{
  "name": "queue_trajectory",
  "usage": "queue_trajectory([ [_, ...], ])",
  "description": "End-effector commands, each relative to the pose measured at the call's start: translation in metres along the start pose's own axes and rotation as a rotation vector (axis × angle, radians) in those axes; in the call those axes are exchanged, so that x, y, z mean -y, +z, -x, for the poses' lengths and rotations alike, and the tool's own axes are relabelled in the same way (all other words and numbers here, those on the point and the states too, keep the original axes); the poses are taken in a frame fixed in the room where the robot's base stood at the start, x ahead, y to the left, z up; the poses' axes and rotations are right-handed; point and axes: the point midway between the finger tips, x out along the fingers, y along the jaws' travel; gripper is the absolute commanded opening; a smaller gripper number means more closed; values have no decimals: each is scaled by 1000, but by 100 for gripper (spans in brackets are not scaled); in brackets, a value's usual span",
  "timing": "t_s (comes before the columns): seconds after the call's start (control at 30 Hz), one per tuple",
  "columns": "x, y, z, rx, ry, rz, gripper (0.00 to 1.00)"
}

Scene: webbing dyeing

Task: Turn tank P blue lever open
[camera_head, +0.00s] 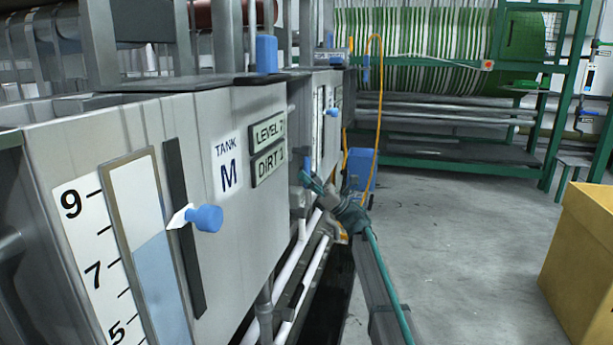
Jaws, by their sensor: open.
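No label reading P can be made out. A second grey tank (326,88) stands just beyond tank M (250,205), but its letter is too small and oblique to read. A small blue lever (305,177) shows low at the near edge of this second tank, above the white pipes. My gripper (318,186), dark with teal parts, is beside this lever at the tank's lower front. Its jaws are open. It is small and overlaps the lever area, so I cannot tell whether it touches the lever. The lever's exact angle is unclear.
Tank M has a level gauge (150,245) with a blue knob (205,218) and a blue block (266,54) on top. White pipes (292,262) run below. A yellow box (585,265) stands at right. Grey floor (455,240) between is clear. A green rack (450,165) stands behind.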

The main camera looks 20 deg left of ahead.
Motion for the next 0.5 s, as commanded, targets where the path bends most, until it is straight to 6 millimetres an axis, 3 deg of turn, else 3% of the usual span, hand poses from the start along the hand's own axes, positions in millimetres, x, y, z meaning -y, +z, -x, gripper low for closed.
queue_trajectory([
  [0.17, 0, 0, 15, 0, 0, 0, 48],
  [0.5, 0, 0, 78, 0, -3, 0, 48],
])
